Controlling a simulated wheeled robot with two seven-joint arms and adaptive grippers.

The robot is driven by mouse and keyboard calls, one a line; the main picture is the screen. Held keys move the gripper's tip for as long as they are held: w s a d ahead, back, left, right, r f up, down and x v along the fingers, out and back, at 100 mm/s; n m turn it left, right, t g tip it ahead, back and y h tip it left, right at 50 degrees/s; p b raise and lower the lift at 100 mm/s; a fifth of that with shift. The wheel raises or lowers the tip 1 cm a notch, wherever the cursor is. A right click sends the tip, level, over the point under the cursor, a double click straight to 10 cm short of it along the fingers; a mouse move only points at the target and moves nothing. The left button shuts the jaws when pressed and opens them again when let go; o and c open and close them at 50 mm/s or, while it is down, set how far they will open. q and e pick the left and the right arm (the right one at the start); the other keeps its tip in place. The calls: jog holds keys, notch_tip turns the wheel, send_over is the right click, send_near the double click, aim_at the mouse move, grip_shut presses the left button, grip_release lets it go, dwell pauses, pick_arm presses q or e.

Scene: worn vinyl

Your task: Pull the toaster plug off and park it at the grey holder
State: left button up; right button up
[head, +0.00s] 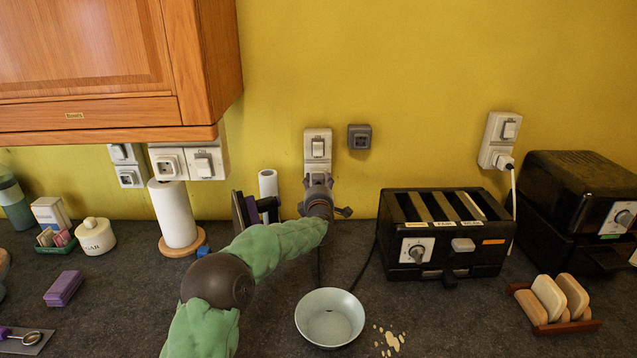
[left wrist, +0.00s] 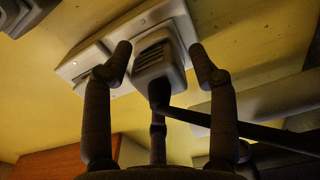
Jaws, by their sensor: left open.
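The black toaster (head: 445,235) stands on the counter, right of centre. My left gripper (head: 318,183) is at the white wall socket (head: 318,143) and hides the plug in the head view. In the left wrist view the grey plug (left wrist: 155,62) sits at the white socket plate (left wrist: 95,62), with a dark cord running off to the right. My open fingers (left wrist: 163,66) stand on either side of the plug, with gaps visible. The grey holder (head: 359,136) is on the wall just right of the socket, empty. My right gripper is not in view.
A pale bowl (head: 330,316) and crumbs (head: 389,341) lie in front. A paper towel roll (head: 174,213) and dark upright items (head: 247,207) stand left of the gripper. A second socket (head: 499,141) with a white plug is at right. A wooden cabinet (head: 110,60) overhangs upper left.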

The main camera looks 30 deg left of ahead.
pick_arm(q)
jog(key=shift+b, duration=0.4)
dwell(0.3)
grip_shut()
jog(key=c, duration=0.8)
grip_release()
jog(key=c, duration=0.4)
jog(key=c, duration=1.2)
grip_release()
jog(key=c, duration=1.2)
grip_release()
jog(key=shift+s+d, duration=0.2)
jog(key=shift+s, duration=0.1)
jog(key=c, duration=1.2)
grip_release()
jog(key=shift+b+v, duration=0.55)
jog(key=shift+v, duration=0.5)
jog(key=c, duration=1.2)
grip_release()
